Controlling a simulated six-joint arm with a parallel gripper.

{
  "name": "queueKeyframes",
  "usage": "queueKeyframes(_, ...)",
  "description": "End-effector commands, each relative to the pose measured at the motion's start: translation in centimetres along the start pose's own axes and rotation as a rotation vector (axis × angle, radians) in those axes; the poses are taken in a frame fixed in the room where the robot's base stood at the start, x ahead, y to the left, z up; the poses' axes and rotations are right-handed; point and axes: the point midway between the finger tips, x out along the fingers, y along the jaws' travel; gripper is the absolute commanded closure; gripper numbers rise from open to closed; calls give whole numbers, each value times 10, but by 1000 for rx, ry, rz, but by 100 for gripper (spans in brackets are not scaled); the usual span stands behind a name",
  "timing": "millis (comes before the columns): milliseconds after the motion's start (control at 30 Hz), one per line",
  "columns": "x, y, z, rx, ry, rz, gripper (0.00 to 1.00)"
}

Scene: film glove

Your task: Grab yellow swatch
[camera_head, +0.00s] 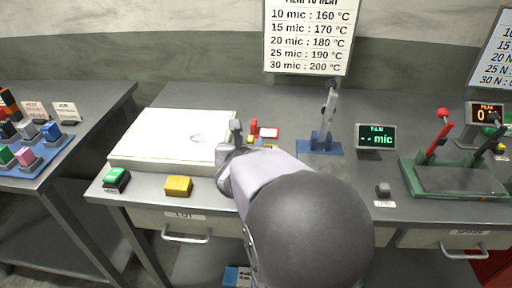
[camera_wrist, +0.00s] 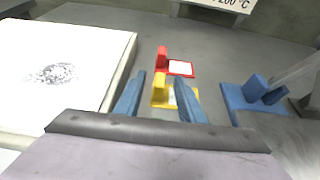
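The yellow swatch (camera_wrist: 160,92) lies on the grey table in the wrist view, a flat piece with a raised yellow block and a pale area. In the head view it shows only as a small yellow bit (camera_head: 250,139), mostly hidden by my arm. My gripper (camera_wrist: 160,98) is open, its two blue fingers apart, with the yellow swatch seen between them. I cannot tell whether the fingers touch it. A red swatch (camera_wrist: 176,67) with a raised block and white patch lies just behind the yellow one.
A white flat box (camera_head: 170,135) stands close on the left. A blue-based lever device (camera_head: 322,140) stands on the right. A yellow block (camera_head: 178,186) and a green button (camera_head: 116,178) are at the front left. A green-based press (camera_head: 455,180) is far right.

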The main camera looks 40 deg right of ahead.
Motion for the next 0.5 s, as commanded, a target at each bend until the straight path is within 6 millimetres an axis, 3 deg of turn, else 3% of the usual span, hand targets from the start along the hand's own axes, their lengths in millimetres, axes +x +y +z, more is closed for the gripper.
queueKeyframes(200, 21, 0, -1, 0, 1, 0, 64)
queueKeyframes(500, 25, 0, 0, 2, -1, 1, 64)
